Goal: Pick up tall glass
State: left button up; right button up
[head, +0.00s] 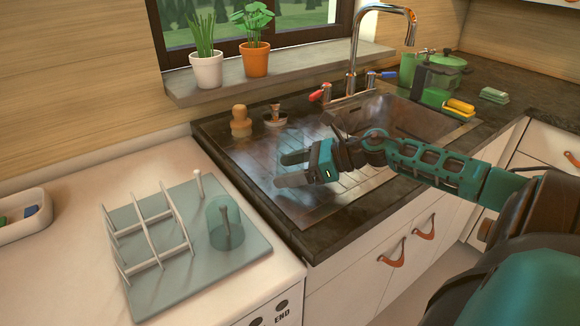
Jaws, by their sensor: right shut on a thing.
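A teal see-through glass (225,226) stands over a peg on the grey-blue drying rack (185,287) at the lower left. My right gripper (281,170) is over the ribbed metal drainboard, to the right of and beyond this glass, and apart from it. Its two fingers point left with a gap between them. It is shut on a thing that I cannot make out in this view. My left gripper is not in view.
A sink with a tall faucet (352,55) lies at the back right. A wooden bottle-shaped thing (240,122) stands on the drainboard's far edge. Two potted plants stand on the sill (285,72). A white tray (25,225) is at far left.

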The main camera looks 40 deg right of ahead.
notch_tip(320, 180, up, 18)
jog(key=p, duration=0.2)
jog(key=shift+r+p, duration=0.15)
jog(key=shift+p, duration=0.25)
jog(key=shift+r, duration=0.75)
